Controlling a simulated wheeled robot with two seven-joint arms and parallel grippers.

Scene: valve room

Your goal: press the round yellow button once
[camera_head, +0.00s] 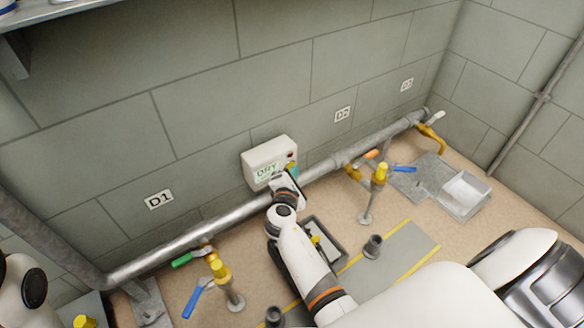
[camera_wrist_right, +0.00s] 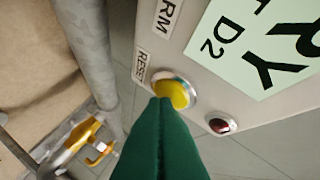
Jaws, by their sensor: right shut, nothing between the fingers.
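The round yellow button (camera_wrist_right: 172,92) sits in a pale ring on the face of a white control box (camera_head: 262,160), beside a label that seems to read RESET. My right gripper (camera_wrist_right: 160,103) has its green fingers shut together and empty. In the right wrist view the fingertips overlap the lower edge of the button; I cannot tell whether they touch it. In the head view the right hand is in front of the box's lower right part and largely hides that area. My left gripper is out of view.
A small dark red round part (camera_wrist_right: 221,125) sits near the button, and a display (camera_wrist_right: 262,45) shows D2. A grey pipe (camera_head: 190,238) runs along the wall below the box.

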